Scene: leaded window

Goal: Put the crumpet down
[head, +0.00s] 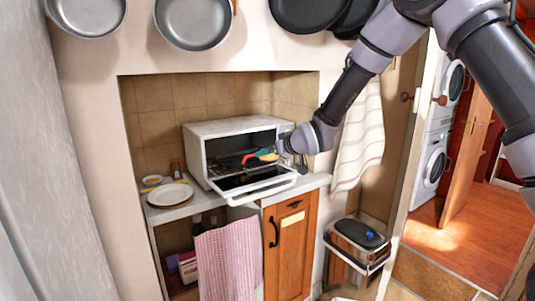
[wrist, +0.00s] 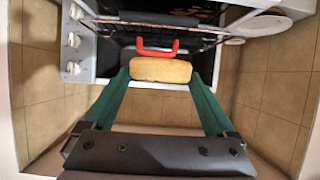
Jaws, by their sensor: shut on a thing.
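The crumpet (wrist: 160,70) is a pale golden, rounded-edged slab. In the wrist view it sits between the two green fingertips of my gripper (wrist: 158,76), which is shut on it. In the head view the crumpet (head: 269,157) is a small yellow patch, and my gripper (head: 264,153) reaches in from the right at the mouth of the white toaster oven (head: 234,128). The oven door (head: 264,186) is folded down open. A red handle-like piece (wrist: 157,48) lies just beyond the crumpet; it also shows in the head view (head: 249,156). I cannot tell whether they touch.
A white plate (head: 170,194) lies on the counter left of the oven, with small items behind it. A striped towel (head: 361,135) hangs right of my gripper. Pans (head: 193,20) hang above. A bin (head: 358,240) stands below right.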

